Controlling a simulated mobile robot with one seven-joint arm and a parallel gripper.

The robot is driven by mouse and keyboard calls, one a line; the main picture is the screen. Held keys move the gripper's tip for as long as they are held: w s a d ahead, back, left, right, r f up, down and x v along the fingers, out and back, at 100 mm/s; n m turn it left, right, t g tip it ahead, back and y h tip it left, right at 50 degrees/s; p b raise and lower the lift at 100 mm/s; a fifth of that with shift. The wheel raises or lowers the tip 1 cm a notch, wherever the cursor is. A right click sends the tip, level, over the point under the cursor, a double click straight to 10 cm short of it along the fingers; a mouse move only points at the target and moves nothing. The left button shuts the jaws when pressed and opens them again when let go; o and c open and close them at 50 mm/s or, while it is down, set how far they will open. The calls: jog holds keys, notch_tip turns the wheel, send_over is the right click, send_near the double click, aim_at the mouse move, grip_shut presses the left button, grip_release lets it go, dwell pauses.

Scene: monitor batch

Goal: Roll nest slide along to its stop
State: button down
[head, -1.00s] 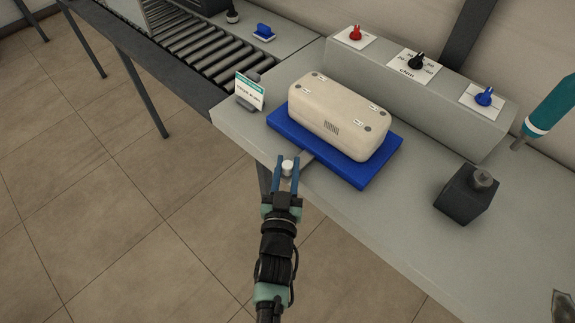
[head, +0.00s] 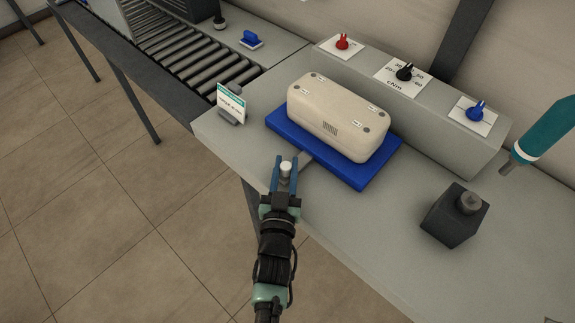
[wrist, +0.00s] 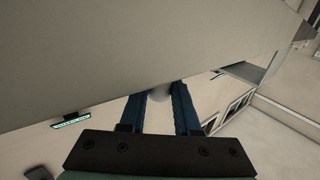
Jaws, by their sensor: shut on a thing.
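The nest slide is a blue plate (head: 362,181) on the grey bench, carrying a beige rounded housing (head: 338,116) with a small grille and dark corner spots. A grey bar (head: 305,158) sticks out from its near side to a pale round knob (head: 286,166). My gripper (head: 285,170) is shut on this knob, just off the bench's front edge. In the wrist view the knob (wrist: 160,96) shows partly between the two blue fingers, with a grey surface crossing above. The slide's stop cannot be made out.
A small sign on a stand (head: 231,101) is at the bench's left corner, beside a roller conveyor (head: 195,62). A ledge with red, black and blue knobs (head: 420,105) runs behind. A dark block (head: 454,215) stands right; a teal tool (head: 540,135) hangs at far right.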

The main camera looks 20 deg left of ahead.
jog(key=shift+w+d+r, duration=0.15)
jog(key=shift+d, duration=0.05)
jog(key=c, duration=0.6)
grip_release()
jog(key=shift+a, duration=0.1)
jog(key=shift+s, duration=0.25)
jog(key=shift+s+f, duration=0.2)
jog(key=shift+s, duration=0.1)
jog(key=v, duration=1.2)
jog(key=shift+r, duration=0.15)
